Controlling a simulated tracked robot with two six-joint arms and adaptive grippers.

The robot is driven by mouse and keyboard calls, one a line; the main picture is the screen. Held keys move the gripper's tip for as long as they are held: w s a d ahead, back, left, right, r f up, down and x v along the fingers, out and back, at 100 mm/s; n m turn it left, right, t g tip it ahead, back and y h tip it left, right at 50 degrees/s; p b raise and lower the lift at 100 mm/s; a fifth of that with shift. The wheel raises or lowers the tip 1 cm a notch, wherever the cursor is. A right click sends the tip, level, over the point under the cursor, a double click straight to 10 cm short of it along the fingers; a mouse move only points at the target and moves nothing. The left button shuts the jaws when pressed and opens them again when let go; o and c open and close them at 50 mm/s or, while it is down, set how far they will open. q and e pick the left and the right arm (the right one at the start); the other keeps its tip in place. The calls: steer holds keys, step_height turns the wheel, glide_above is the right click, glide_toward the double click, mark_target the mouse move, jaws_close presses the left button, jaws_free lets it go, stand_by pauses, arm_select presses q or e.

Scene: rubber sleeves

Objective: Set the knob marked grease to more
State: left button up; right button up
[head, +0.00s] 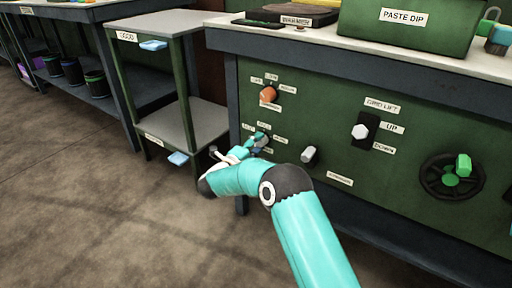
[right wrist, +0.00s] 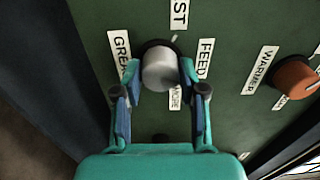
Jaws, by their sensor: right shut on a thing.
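A round grey knob (right wrist: 159,70) fills the middle of the right wrist view. Around it on the green panel are labels: one reading GREASE (right wrist: 121,52) at left, one ending in ST (right wrist: 179,14) at top, FEED (right wrist: 204,58) at right and MORE (right wrist: 174,98) below, partly covered. My right gripper (right wrist: 160,78) is shut on this knob, one finger on each side. In the head view my right gripper (head: 256,144) reaches the panel's lower left and hides most of the knob. I cannot make out the knob's pointer. My left gripper is not in view.
An orange knob (head: 268,94) sits just above, with a WARMER label. A grey shelf stand (head: 176,126) stands left of the bench. Floor in front is clear.

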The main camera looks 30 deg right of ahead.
steer(key=m, duration=0.6)
steer(key=shift+s+d+f, duration=0.1)
steer(key=shift+s+d, duration=0.05)
steer(key=shift+d, duration=0.15)
stand_by(0.3)
steer(key=o, duration=1.2)
steer(key=shift+c, duration=0.2)
steer(key=shift+a, duration=0.1)
steer(key=shift+a, duration=0.55)
steer(key=v, duration=1.1)
steer(key=shift+f, duration=0.1)
